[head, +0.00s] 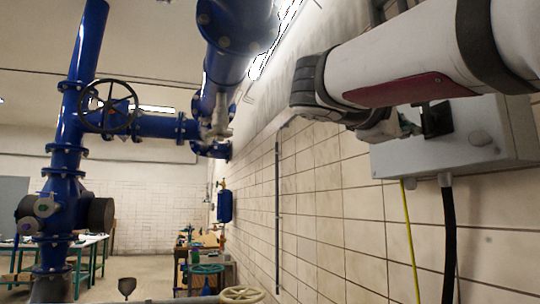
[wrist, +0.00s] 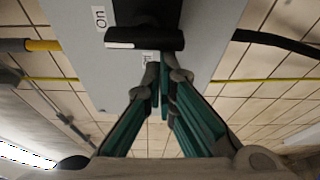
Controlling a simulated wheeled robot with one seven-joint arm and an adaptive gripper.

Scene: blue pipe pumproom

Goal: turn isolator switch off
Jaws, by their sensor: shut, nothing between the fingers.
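The isolator switch is a grey box on the tiled wall (head: 480,140), with a black handle (head: 436,118) on its front. In the wrist view, the grey box face (wrist: 80,50) fills the top middle. The black handle (wrist: 150,38) lies crosswise there with a white strip along part of its edge. An "On" label (wrist: 100,18) sits at its upper left, and a second, partly hidden label (wrist: 148,57) lies just below it. My gripper (wrist: 163,76) is shut and empty, its teal fingers just below the handle. Whether the tips touch it I cannot tell. My gripper (head: 408,124) is partly hidden by my arm in the head view.
A yellow cable (head: 411,240) and a black cable (head: 449,240) hang below the box. Blue pipes with a black handwheel (head: 108,106) stand at left. Tables (head: 90,245) stand further back. The wall below the box is otherwise clear.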

